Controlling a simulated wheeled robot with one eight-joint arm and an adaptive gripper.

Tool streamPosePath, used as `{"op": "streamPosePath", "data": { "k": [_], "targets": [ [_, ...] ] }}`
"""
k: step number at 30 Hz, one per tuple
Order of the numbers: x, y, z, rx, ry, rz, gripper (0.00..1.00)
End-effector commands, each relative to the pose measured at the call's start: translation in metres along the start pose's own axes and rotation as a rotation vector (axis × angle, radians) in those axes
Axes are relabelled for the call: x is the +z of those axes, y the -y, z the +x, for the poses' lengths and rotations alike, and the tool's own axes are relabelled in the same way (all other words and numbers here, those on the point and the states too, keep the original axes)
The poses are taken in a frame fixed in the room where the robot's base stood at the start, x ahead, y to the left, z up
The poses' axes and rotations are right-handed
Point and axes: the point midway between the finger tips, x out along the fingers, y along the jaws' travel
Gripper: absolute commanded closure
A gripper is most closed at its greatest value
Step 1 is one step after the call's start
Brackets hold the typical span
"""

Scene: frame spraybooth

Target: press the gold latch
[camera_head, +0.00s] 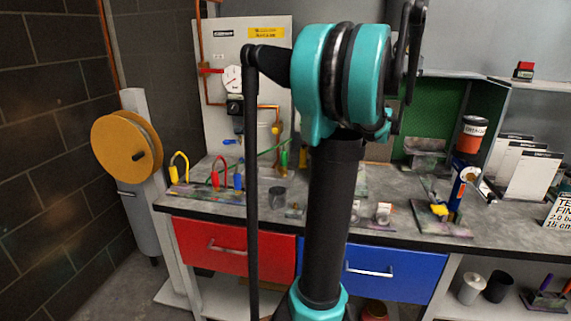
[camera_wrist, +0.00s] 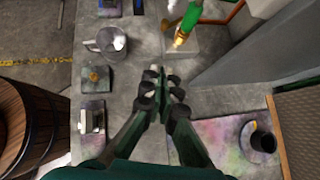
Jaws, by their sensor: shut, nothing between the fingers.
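A small plate with a gold-coloured knob (camera_wrist: 94,76) lies on the grey bench top, left of my fingers in the wrist view. It looks like the gold latch, but it is too small to be sure. In the head view a small plate with a gold-brown spot (camera_head: 295,211) sits at the bench front, right of the grey mug (camera_head: 277,196). My gripper (camera_wrist: 160,84) is shut and empty, pointing over bare bench, with the knob apart from it. In the head view my own arm hides the gripper.
In the wrist view, the mug (camera_wrist: 108,42) and a metal block (camera_wrist: 91,117) flank the knob. A green thing with a gold tip (camera_wrist: 181,36) stands ahead, a grey panel (camera_wrist: 250,60) to the right. A wooden barrel (camera_wrist: 25,120) is at left.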

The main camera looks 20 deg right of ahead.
Motion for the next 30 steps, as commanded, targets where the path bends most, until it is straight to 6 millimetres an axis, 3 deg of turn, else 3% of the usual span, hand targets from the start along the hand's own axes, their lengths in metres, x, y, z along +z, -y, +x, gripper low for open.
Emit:
{"op": "streamPosePath", "data": {
  "k": [14, 30],
  "targets": [
    [0.001, 0.000, 0.009, 0.002, 0.000, -0.002, 1.00],
    [0.003, -0.001, 0.105, 0.003, 0.000, -0.004, 1.00]
  ]
}}
